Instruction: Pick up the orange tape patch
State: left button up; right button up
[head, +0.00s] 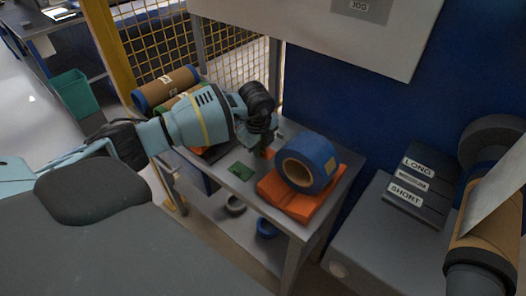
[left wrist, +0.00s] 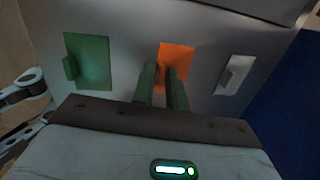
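The orange tape patch (head: 269,153) lies on the grey table, mostly hidden by my left gripper in the head view. In the left wrist view the orange tape patch (left wrist: 178,55) lies between a green patch (left wrist: 95,62) and a white patch (left wrist: 236,74). My left gripper (left wrist: 161,70) points down over the orange patch's left part. Its two fingers are a little apart, with orange showing between them. I cannot tell whether the fingertips touch the patch. The left gripper (head: 262,152) also shows in the head view. My right gripper is not in view.
A blue tape roll (head: 309,162) sits on an orange stand (head: 290,203) at the table's right. Brown rollers (head: 165,88) lie at the back left. A grey box with label plates (head: 410,190) stands right. The green patch (head: 241,171) lies near the table's front edge.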

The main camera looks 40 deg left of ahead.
pick_arm(q)
grip_shut()
jog(key=shift+r, duration=0.15)
